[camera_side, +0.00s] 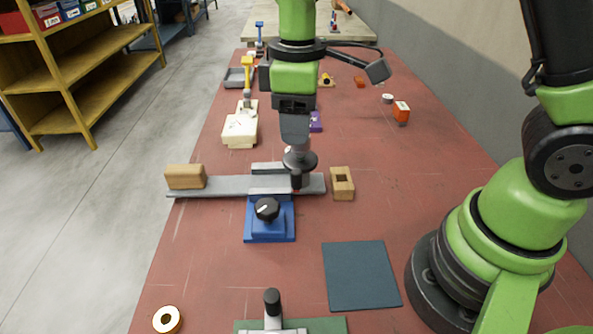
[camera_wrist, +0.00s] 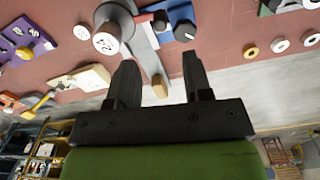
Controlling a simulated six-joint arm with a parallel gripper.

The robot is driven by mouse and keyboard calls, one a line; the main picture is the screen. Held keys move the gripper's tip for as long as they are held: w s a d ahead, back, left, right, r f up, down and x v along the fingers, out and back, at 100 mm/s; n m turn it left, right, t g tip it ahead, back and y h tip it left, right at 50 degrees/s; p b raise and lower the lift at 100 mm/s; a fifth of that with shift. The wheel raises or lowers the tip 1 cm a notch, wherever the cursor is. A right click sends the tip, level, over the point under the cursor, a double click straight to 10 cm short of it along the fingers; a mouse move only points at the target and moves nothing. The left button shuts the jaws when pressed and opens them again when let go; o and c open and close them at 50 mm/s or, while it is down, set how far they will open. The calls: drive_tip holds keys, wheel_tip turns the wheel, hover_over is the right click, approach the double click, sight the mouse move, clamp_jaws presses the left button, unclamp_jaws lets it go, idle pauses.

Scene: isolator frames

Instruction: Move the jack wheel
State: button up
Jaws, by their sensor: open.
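The likely jack wheel (camera_side: 300,161) is a dark round piece on a grey rail (camera_side: 225,186), below my gripper (camera_side: 296,138) in the side view. In the wrist view a round pale-faced wheel (camera_wrist: 106,39) on a dark grey body lies just beyond the left fingertip. My gripper's fingers (camera_wrist: 158,62) are apart with nothing between them. The side view shows the fingers edge-on, close above the wheel; whether they touch it I cannot tell.
A blue block (camera_side: 256,233) with a black knob stands in front of the rail. Wooden blocks lie at the rail's left (camera_side: 186,177) and right (camera_side: 342,187). A dark mat (camera_side: 360,275) lies at front right. Purple, orange and yellow items stand behind.

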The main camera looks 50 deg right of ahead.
sight(296, 171)
wheel_tip(296, 171, down, 10)
idle(0.5)
clamp_jaws()
